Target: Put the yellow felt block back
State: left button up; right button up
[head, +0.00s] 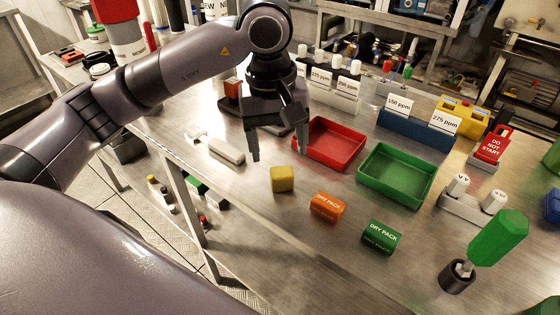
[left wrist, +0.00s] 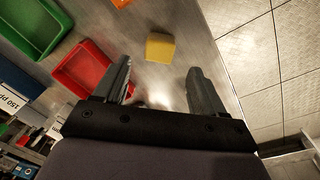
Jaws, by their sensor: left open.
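The yellow felt block (head: 282,179) stands on the metal bench, near its front edge and in front of the red tray (head: 334,145). It also shows in the left wrist view (left wrist: 160,47), beyond my fingertips and between their lines. My left gripper (head: 279,157) is open and empty, its fingers pointing down above the bench behind the block, apart from it. In the left wrist view the gripper (left wrist: 159,75) shows both fingers spread with nothing between them. My right gripper is in neither view.
A green tray (head: 397,176) sits right of the red one; both look empty. An orange dry pack (head: 327,207) and a green dry pack (head: 382,237) lie in front of them.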

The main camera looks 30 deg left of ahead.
aim_at(276, 173)
pick_arm(q)
notch_tip(276, 173, up, 6)
jog(key=shift+s+a, duration=0.15)
jog(key=shift+s, duration=0.05)
dwell(0.6)
